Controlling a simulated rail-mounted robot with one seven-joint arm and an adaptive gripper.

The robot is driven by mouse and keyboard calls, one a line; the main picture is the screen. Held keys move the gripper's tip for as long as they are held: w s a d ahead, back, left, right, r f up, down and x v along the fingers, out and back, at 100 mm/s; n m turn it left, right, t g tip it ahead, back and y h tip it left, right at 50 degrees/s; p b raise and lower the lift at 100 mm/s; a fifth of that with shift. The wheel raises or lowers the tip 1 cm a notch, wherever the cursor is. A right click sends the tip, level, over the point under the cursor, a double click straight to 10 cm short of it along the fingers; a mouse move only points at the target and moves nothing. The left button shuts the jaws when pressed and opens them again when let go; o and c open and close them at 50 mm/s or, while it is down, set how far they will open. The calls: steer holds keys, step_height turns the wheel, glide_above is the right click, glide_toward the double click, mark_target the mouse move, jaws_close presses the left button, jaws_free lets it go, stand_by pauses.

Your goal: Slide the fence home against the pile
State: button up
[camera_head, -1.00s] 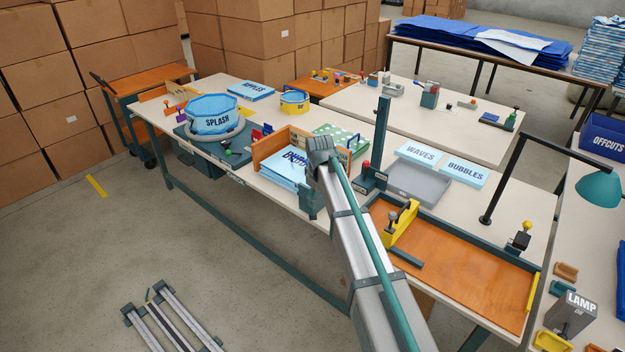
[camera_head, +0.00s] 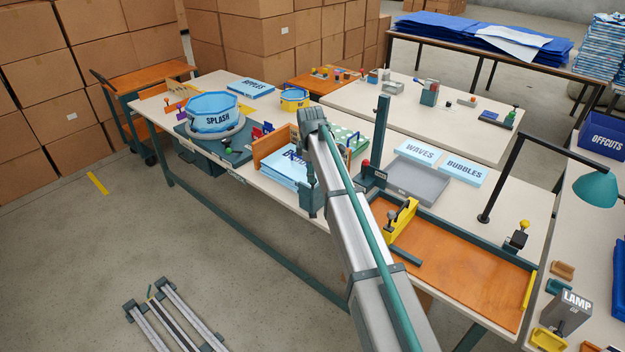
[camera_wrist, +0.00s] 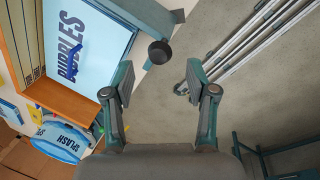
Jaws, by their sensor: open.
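A pile of light blue sheets (camera_head: 283,172) lettered in dark blue lies near the front edge of the long table. In the wrist view the top sheet (camera_wrist: 98,55) reads BUBBLES. An orange wooden board (camera_head: 268,148), which looks like the fence, stands at the pile's left end; it also shows in the wrist view (camera_wrist: 62,98). I cannot tell whether it touches the pile. My gripper (camera_wrist: 160,85) is open and empty, beside the pile and over the table's front edge. A dark round knob (camera_wrist: 160,53) shows just beyond its fingertips. In the head view my arm hides the pile's right part.
A round SPLASH pool (camera_head: 214,115) sits on a fixture to the left. A dark post (camera_head: 380,135) and a grey tray (camera_head: 420,180) stand right of the pile. Metal rails (camera_head: 175,320) lie on the floor. Open floor lies in front of the table.

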steer(key=shift+w+f+p, duration=0.2)
steer(key=shift+f, duration=0.7)
steer(key=shift+w+f+p, duration=0.15)
steer(key=shift+f, duration=0.8)
steer(key=shift+w+f+p, duration=0.2)
steer(key=shift+f, duration=0.7)
jaws_close()
